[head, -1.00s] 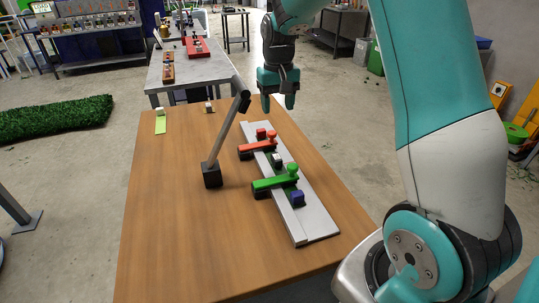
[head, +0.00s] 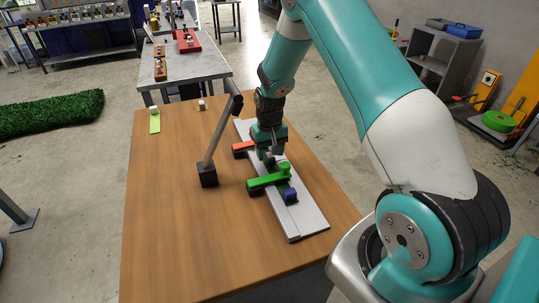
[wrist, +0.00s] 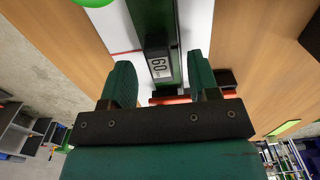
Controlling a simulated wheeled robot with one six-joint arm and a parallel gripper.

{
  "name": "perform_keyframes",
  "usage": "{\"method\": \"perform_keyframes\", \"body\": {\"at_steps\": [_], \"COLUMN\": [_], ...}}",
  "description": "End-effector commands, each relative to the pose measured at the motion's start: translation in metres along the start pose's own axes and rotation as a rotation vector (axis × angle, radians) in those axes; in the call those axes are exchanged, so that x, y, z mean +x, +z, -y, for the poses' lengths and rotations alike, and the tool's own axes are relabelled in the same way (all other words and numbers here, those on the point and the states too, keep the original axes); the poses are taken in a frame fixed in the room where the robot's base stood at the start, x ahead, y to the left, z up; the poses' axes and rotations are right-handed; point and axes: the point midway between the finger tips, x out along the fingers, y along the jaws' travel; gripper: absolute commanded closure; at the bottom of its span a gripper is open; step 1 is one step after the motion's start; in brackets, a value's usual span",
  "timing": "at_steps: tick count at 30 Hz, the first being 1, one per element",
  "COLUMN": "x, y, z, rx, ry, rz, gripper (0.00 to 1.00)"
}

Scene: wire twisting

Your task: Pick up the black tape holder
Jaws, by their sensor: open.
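My gripper (head: 268,158) points down over the grey board between the red clamp (head: 243,148) and the green clamp (head: 268,181). In the wrist view its two green fingers stand apart, and the gripper (wrist: 160,70) is open. A small dark block with a white label reading "60" (wrist: 158,60) shows between the fingers, on or above a dark green strip; this looks like the black tape holder. I cannot tell whether the fingers touch it. My gripper hides it in the head view.
The grey board (head: 305,216) lies along the right of the wooden table (head: 165,220) and carries a blue block (head: 290,196). A slanted grey rod on a black base (head: 207,175) stands left of my gripper. A small white cube (head: 201,104) lies behind. The table's left front is clear.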

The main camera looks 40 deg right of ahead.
Motion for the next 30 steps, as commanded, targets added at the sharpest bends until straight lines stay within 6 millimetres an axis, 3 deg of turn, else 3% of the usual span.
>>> {"method": "perform_keyframes", "body": {"at_steps": [10, 17, 30], "x": [0.0114, 0.0112, 0.0028], "y": [-0.0004, -0.0003, -0.0011], "z": [-0.0002, -0.0001, 0.0], "rx": [0.0, 0.0, 0.0], "ry": [0.0, 0.0, 0.0], "rz": [-0.002, -0.001, -0.004], "gripper": [0.45, 0.98, 0.98]}}
